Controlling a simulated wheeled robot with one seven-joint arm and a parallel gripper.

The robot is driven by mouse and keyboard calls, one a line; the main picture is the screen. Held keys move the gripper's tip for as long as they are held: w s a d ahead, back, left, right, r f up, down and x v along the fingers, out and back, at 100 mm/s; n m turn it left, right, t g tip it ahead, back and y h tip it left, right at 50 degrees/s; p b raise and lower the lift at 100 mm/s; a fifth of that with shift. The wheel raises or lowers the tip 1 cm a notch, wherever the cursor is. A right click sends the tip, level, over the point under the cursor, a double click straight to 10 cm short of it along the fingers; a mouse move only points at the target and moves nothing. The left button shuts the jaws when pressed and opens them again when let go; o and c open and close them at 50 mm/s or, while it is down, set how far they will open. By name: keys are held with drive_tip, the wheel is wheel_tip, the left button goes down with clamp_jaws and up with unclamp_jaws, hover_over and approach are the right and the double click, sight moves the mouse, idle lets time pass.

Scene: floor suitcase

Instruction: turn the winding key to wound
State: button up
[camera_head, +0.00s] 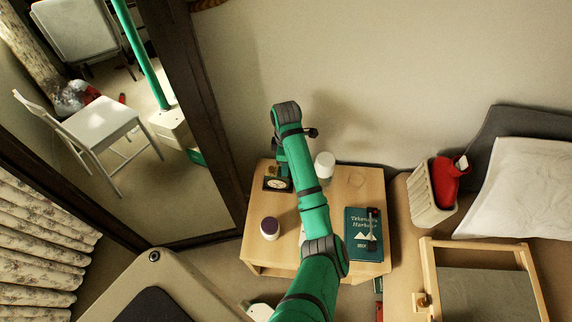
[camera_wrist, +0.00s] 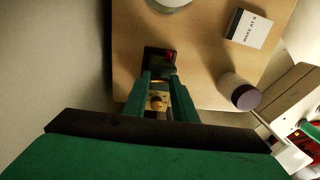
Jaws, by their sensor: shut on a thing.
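A small dark clock (camera_head: 277,184) with a pale round dial stands at the left back part of the wooden bedside table. In the wrist view its dark case (camera_wrist: 158,58) lies just beyond my fingertips. My gripper (camera_wrist: 158,82) reaches to the clock from above, its two green fingers close together at the near edge of the case. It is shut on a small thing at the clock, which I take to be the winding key. The key itself is mostly hidden between the fingers, so its angle cannot be read.
The bedside table (camera_head: 338,188) also holds a white cylinder (camera_head: 324,165), a purple-lidded jar (camera_head: 269,229) and a teal book (camera_head: 363,236). A small white box (camera_wrist: 248,29) shows in the wrist view. A tall mirror (camera_head: 214,150) stands close at the left.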

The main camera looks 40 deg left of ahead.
drive_tip(key=m, duration=0.4)
drive_tip(key=shift+m, duration=0.3)
drive_tip(key=m, duration=0.4)
drive_tip(key=shift+s+m+y, duration=0.1)
drive_tip(key=shift+m+y, duration=0.2)
drive_tip(key=m, duration=0.4)
drive_tip(key=shift+d+m, duration=0.1)
drive_tip(key=shift+m, duration=0.2)
drive_tip(key=m, duration=0.4)
drive_tip(key=shift+s, duration=0.1)
drive_tip(key=m, duration=0.5)
drive_tip(key=shift+y, duration=0.3)
drive_tip(key=m, duration=0.4)
drive_tip(key=shift+m+t, duration=0.3)
drive_tip(key=shift+t, duration=0.1)
drive_tip(key=m, duration=0.4)
drive_tip(key=shift+m, duration=2.1)
